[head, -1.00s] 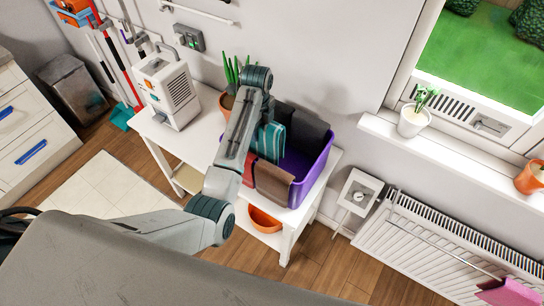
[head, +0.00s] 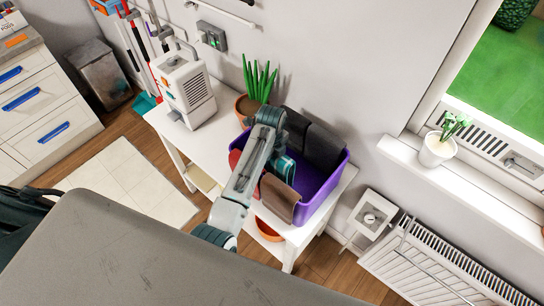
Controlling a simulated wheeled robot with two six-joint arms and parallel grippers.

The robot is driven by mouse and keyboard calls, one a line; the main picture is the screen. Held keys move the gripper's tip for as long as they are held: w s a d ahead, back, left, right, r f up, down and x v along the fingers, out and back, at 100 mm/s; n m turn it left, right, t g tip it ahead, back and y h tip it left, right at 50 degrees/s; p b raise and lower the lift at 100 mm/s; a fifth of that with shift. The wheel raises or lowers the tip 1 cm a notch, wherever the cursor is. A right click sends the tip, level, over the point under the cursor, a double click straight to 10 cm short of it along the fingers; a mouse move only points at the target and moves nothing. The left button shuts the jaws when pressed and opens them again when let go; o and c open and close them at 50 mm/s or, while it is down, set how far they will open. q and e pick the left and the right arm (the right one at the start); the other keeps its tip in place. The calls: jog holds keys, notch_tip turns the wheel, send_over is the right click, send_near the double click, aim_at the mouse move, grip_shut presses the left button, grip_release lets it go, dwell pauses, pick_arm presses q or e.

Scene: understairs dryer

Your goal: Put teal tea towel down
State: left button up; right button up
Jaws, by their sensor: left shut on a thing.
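The teal tea towel (head: 285,168), with pale stripes, shows as a small patch beside my left arm, at the purple tub (head: 325,195). My left gripper (head: 287,150) points down over the tub and is shut on the teal towel. My own wrist hides the fingertips and much of the towel. I cannot tell whether the towel touches the tub floor. Dark grey cloth (head: 322,146) hangs at the tub's back, brown cloth (head: 281,198) over its front, and a red cloth (head: 235,160) shows left of my arm. My right gripper is not in view.
The tub stands on a white table (head: 205,140) with a white appliance (head: 187,90) and a potted plant (head: 255,95). An orange bowl (head: 268,231) is below. A radiator (head: 440,270) and windowsill plant (head: 438,147) are at right.

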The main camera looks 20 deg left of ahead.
pick_arm(q)
jog(key=shift+s+a+f, duration=0.1)
jog(key=shift+s+f, duration=0.05)
jog(key=shift+f, duration=0.35)
jog(key=o, duration=0.8)
jog(key=shift+s+r, duration=0.1)
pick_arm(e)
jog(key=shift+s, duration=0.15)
pick_arm(q)
jog(key=shift+r, duration=0.1)
